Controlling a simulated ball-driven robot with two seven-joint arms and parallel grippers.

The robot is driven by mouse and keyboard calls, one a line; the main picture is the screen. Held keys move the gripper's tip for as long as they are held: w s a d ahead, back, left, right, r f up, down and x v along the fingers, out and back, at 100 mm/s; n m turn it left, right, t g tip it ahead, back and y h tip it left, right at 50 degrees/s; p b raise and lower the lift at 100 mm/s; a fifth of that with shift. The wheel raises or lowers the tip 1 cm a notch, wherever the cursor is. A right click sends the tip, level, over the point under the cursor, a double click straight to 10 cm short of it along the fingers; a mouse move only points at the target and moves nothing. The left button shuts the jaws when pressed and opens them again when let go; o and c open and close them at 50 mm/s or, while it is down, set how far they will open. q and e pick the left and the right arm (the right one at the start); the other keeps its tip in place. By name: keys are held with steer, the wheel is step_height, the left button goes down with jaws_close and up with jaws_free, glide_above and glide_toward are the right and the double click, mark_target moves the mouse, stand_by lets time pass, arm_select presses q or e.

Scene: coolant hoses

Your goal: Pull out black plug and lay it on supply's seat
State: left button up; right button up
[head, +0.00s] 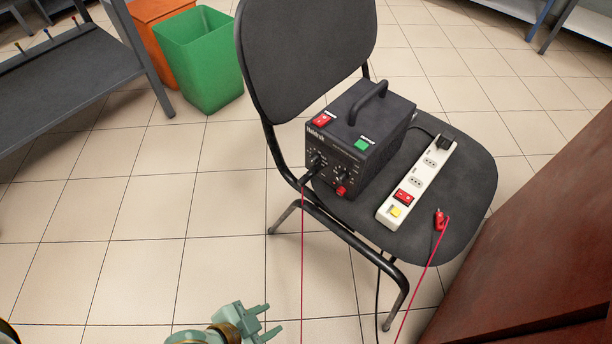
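A black power supply (360,140) with a top handle stands on the dark seat (465,185) of a chair. A small black plug-like piece (309,174) sticks out at the lower left of its front, at the chair's edge; a thin red line hangs below it. Another black plug (444,143) sits in the far end of the white power strip (418,180), beside the supply. A red plug (440,219) lies loose on the seat with a red lead. My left gripper (268,321) is open and empty, low in front of the chair. My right gripper is not in view.
The chair's backrest (305,50) rises behind the supply. A reddish-brown cabinet (540,220) stands close on the right. A green bin (200,65), an orange bin (155,15) and a grey table (65,85) are at the upper left. The tiled floor left of the chair is clear.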

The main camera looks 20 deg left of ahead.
arm_select(q)
steer(key=w+d+r+t+h+p, duration=0.1)
steer(key=w+r+t+h, duration=0.1)
steer(key=w, duration=0.4)
steer(key=w+d+r+t+h+p, duration=0.1)
steer(key=w+r+t, duration=0.15)
steer(key=w, duration=0.25)
steer(key=w+a+r+n+t+y, duration=0.1)
steer(key=w+a+r+n+t, duration=0.2)
steer(key=w+a, duration=0.5)
steer(key=shift+w+a+r+t, duration=0.35)
steer(key=shift+w+r+t, duration=0.4)
steer(key=shift+w+t, duration=0.35)
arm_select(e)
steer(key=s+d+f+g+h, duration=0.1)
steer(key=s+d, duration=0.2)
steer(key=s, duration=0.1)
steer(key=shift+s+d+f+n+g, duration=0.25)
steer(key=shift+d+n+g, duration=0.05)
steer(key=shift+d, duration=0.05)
